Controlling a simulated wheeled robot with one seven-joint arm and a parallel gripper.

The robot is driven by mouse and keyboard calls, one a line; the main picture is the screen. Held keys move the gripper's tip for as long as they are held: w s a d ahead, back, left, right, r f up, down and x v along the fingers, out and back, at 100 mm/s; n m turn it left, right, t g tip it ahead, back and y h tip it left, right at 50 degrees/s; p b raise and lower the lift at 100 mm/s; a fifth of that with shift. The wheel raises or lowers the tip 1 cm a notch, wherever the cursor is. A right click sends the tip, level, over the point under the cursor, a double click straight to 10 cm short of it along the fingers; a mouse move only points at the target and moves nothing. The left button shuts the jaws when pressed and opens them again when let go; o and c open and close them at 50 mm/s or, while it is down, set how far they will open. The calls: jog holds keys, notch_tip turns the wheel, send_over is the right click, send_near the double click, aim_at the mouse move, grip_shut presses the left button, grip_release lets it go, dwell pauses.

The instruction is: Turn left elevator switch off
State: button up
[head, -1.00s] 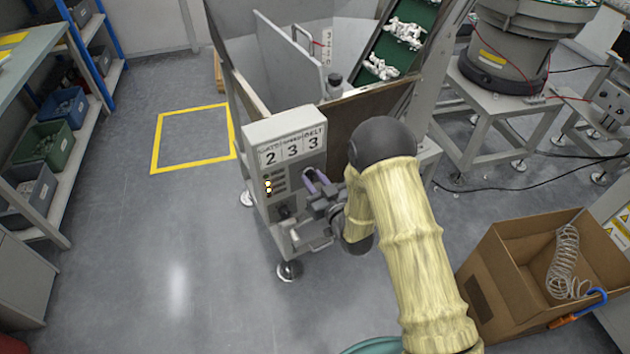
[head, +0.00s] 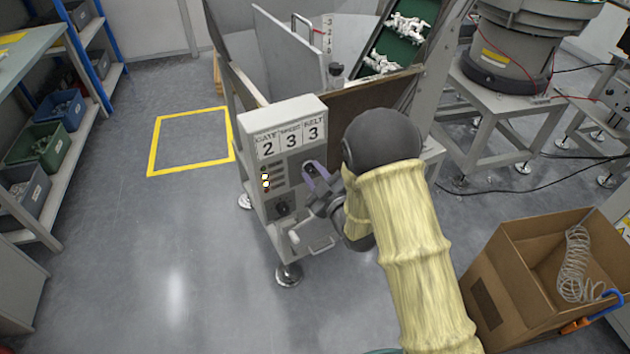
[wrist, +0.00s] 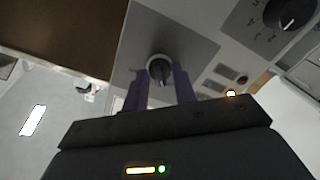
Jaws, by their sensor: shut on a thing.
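The grey control box (head: 285,118) stands at the middle of the head view, with the digits 2, 3 and 3 on its top plate. My gripper (head: 311,168) is at the right part of its front face. In the wrist view, the two purple fingers of my gripper (wrist: 160,84) are shut on a dark round switch knob (wrist: 160,68) on a grey plate. My fingers hide that knob in the head view. A second, larger dark knob (head: 282,207) sits lower on the panel and also shows in the wrist view (wrist: 288,12). I cannot read the switch labels.
Lit lamps (head: 265,180) glow on the panel's left side. A handle (head: 320,245) juts out at the box's lower front. A brown open carton (head: 530,285) stands at the right. A metal hopper and green belt (head: 400,45) are behind. Floor at the left is clear.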

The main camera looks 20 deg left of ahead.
jog(key=shift+n+b, duration=0.55)
jog(key=shift+n, duration=0.25)
jog(key=o, duration=1)
